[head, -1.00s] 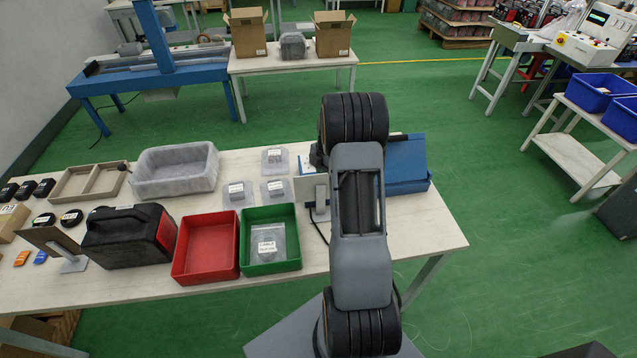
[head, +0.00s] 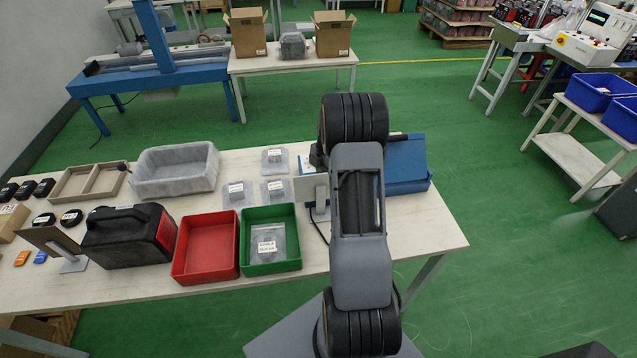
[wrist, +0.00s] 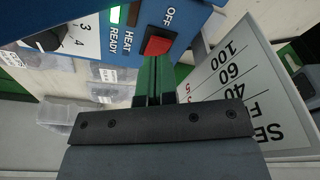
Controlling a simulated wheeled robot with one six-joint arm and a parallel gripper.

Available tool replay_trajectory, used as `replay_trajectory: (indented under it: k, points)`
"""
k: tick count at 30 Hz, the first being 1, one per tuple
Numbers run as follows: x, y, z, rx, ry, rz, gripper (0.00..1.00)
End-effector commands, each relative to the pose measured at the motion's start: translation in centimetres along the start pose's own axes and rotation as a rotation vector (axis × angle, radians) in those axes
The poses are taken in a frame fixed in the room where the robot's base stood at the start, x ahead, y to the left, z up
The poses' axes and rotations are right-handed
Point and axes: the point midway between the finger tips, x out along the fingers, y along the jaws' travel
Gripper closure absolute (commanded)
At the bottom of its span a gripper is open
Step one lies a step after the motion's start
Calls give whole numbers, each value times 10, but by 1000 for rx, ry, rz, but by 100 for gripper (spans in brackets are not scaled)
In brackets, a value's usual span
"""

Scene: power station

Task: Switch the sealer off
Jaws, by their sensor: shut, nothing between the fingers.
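The sealer (head: 405,165) is a blue machine at the right end of the work table, partly hidden behind my arm in the head view. In the wrist view its blue panel (wrist: 190,12) carries a red switch (wrist: 156,44) beside the word OFF. The READY lamp (wrist: 115,15) glows green and the HEAT lamp (wrist: 133,14) looks dark. My gripper (wrist: 154,62) is shut and empty, its fingertips right at the red switch. I cannot tell whether they touch it, or which way the switch is tipped. My arm hides the gripper in the head view.
A dial (wrist: 48,40) sits left on the panel. A sign with numbers (wrist: 235,85) stands close right of my fingers. Bagged parts (head: 275,188), a green bin (head: 270,262) and a red bin (head: 206,247) lie left of the sealer. Floor is free beyond the table's right end.

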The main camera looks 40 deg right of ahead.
Motion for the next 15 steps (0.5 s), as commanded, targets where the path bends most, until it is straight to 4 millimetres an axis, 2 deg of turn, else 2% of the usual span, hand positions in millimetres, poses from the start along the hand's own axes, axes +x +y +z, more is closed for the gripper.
replay_trajectory:
  k: [15]
  points:
    - [8, 0, 1, 0, 0, 0, 100]
